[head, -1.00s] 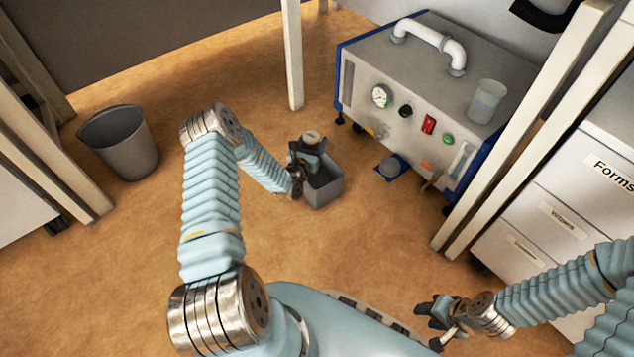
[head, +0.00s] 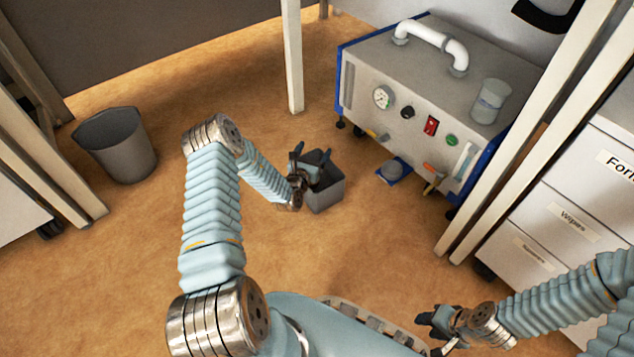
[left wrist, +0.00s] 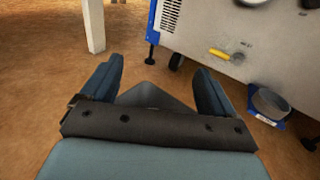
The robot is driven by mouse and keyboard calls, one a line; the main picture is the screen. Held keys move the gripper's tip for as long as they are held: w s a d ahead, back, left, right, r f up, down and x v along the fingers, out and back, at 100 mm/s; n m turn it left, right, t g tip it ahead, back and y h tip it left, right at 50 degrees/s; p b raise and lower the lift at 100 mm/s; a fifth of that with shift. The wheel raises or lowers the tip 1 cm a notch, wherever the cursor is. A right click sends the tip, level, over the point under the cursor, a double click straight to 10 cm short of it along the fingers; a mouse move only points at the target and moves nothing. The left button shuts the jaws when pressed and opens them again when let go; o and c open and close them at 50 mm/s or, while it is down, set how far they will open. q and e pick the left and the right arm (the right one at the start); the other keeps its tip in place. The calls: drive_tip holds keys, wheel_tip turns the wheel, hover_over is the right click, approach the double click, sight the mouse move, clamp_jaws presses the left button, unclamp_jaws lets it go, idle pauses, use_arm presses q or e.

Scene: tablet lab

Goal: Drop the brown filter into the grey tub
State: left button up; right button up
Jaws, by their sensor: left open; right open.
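The grey tub (head: 328,196) is a small square box on the floor, in the middle of the head view. My left gripper (head: 312,160) is open over the tub, with nothing between its fingers. In the left wrist view the open fingers (left wrist: 158,80) frame a dark grey part of the tub (left wrist: 150,97). The brown filter is not visible in either view now; the tub's inside is mostly hidden by my gripper. My right gripper (head: 436,325) is open and empty at the lower right of the head view, far from the tub.
A grey waste bin (head: 122,155) stands at the left. A pump cabinet (head: 410,110) with a white handle stands behind and right of the tub. A round grey piece (head: 391,170) sits on a blue base before it. White drawers (head: 560,215) are at the right.

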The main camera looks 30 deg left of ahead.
use_arm(q)
drive_tip(key=s+d+p, duration=0.2)
drive_tip(key=s, duration=1.1)
drive_tip(key=shift+s+r+p, duration=0.35)
drive_tip(key=shift+p, duration=0.05)
drive_tip(key=shift+d, duration=0.15)
